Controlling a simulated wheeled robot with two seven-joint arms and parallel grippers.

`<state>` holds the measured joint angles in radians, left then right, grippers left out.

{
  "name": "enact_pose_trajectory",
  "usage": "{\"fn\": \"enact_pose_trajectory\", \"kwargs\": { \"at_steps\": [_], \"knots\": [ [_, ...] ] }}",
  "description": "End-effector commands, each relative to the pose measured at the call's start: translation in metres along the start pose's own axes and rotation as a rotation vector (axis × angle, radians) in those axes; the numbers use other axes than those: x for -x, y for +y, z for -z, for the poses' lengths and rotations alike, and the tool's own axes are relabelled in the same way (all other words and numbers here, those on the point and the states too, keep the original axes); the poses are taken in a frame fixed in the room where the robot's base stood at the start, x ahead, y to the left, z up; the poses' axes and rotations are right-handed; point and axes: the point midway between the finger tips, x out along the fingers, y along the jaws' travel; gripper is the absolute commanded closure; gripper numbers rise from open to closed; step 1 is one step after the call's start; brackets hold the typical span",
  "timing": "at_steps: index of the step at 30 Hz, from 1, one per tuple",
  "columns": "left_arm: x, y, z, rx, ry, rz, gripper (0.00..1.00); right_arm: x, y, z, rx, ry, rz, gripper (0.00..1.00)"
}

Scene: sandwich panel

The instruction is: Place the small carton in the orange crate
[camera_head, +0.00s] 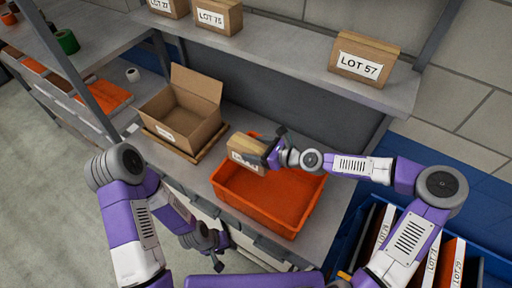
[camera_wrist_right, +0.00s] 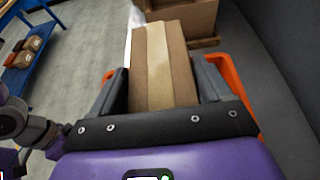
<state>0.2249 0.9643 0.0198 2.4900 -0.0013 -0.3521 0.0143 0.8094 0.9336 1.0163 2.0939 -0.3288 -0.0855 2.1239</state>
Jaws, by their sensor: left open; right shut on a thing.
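The small carton (camera_head: 247,151) is brown with a white label, and my right gripper (camera_head: 272,152) is shut on it. In the head view it appears over the back left part of the orange crate (camera_head: 262,207). The right wrist view shows the carton (camera_wrist_right: 163,66) between the two dark fingers of the right gripper (camera_wrist_right: 163,88), with orange crate rim (camera_wrist_right: 236,82) showing beyond them. I cannot tell whether the carton touches the crate. The visible crate floor is bare. My left gripper (camera_head: 211,246) is open and empty, low in front of the bench.
An open cardboard box (camera_head: 184,109) stands left of the crate on the grey bench (camera_head: 150,155). A shelf (camera_head: 290,62) above holds cartons, including one marked LOT 57 (camera_head: 363,59).

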Motion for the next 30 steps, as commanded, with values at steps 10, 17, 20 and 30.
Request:
{"fn": "enact_pose_trajectory", "kwargs": {
  "at_steps": [10,17,20,30],
  "knots": [
    [-0.025,-0.01,0.0,0.0,-0.002,0.0,0.57,-0.016,0.0,0.039,0.0,0.0,0.0,0.62],
    [-0.039,-0.015,0.001,0.0,-0.001,0.0,0.57,-0.025,0.0,0.06,0.0,-0.001,0.0,0.62],
    [-0.041,-0.015,0.001,0.0,-0.001,0.0,0.57,-0.027,0.0,0.065,0.001,-0.001,0.0,0.62],
    [-0.066,-0.025,0.003,0.0,-0.001,0.0,0.57,-0.037,0.0,0.091,0.001,-0.001,0.0,0.62]
  ]
}}
